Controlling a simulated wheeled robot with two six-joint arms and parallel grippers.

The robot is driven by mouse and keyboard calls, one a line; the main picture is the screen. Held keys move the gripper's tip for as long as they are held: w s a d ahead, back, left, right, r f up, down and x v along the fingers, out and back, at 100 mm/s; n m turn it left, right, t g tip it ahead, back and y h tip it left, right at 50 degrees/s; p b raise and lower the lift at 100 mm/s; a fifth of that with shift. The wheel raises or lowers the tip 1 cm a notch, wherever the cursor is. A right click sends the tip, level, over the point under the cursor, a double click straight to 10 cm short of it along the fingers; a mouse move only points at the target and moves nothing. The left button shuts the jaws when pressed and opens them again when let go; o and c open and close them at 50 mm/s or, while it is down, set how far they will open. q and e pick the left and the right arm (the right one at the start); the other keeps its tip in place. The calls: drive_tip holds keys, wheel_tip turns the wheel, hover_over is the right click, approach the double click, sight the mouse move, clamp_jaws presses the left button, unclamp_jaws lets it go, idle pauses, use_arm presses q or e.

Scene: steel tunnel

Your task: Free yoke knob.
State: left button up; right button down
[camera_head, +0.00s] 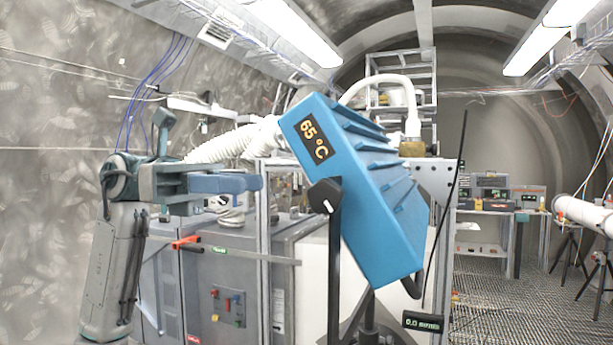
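A blue box-shaped unit (375,200) with ribs and a "65 °C" display (313,138) hangs tilted in a black yoke (334,270). The yoke knob (325,196) is black with a white pointer mark and sits at the top of the yoke's near arm, against the box's left side. My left gripper (250,184) is to the left of the knob, its fingers pointing right towards it, with a visible gap in the picture. The fingers overlap from this angle, so I cannot tell their opening. My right gripper is not in view.
A grey cabinet (225,285) with a red-handled bar (240,252) stands below my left gripper. A small black readout (422,321) is at the yoke's lower right. A white hose (410,105) curves behind the box. The grated floor (510,295) is open at the right.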

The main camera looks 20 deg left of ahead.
sight(311, 186)
use_arm(q)
drive_tip(key=d+p, duration=0.5)
drive_tip(key=d, duration=0.4)
drive_tip(key=shift+s+d, duration=0.15)
drive_tip(key=shift+d, duration=0.25)
drive_tip(key=shift+c, duration=0.2)
clamp_jaws()
